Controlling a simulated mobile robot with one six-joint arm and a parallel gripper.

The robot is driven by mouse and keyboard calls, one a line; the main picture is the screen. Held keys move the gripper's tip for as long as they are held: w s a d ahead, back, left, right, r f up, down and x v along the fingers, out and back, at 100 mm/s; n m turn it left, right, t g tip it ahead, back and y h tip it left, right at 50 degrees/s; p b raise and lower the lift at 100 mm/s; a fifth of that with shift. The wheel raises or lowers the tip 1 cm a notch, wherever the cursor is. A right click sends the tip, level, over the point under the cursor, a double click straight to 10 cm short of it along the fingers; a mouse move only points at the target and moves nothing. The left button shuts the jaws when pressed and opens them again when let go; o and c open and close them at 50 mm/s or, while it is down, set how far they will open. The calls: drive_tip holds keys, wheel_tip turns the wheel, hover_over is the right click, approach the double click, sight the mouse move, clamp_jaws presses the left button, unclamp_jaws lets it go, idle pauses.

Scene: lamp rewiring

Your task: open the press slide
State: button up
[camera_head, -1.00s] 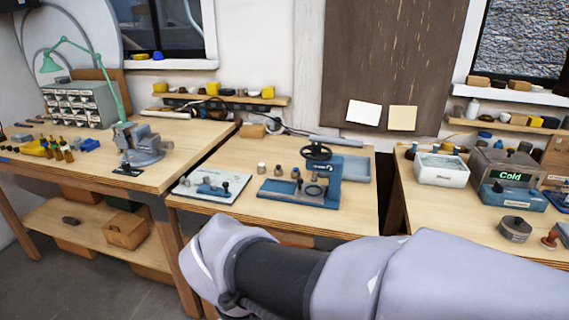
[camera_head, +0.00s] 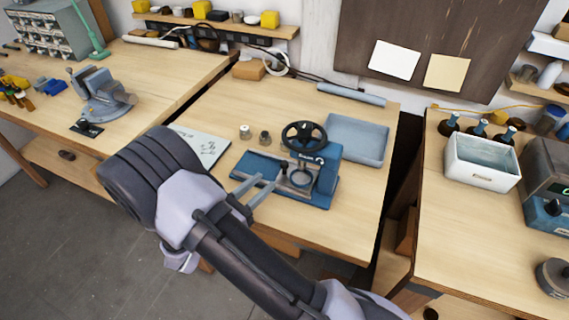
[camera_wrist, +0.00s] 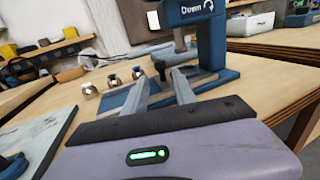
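The blue press (camera_head: 326,170) stands on the middle bench, with a black handwheel (camera_head: 304,135) on top and a flat blue base. In the wrist view its upright (camera_wrist: 211,40) is ahead and to the right. A small black knob (camera_wrist: 160,66), probably the slide's, shows between and just beyond my fingertips. My gripper (camera_head: 272,177) reaches over the front left of the press base with its two fingers apart. In the wrist view my gripper (camera_wrist: 164,78) is open and looks empty. Whether a finger touches the knob cannot be told. The slide's position is unclear.
A blue-grey tray (camera_head: 358,139) is behind right. The bench front right is clear.

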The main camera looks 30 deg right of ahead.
sight(281, 168)
drive_tip(key=b+x, duration=0.2)
drive_tip(key=x, duration=0.8)
drive_tip(key=shift+a, duration=0.1)
clamp_jaws()
drive_tip(key=shift+f, duration=0.1)
idle(0.8)
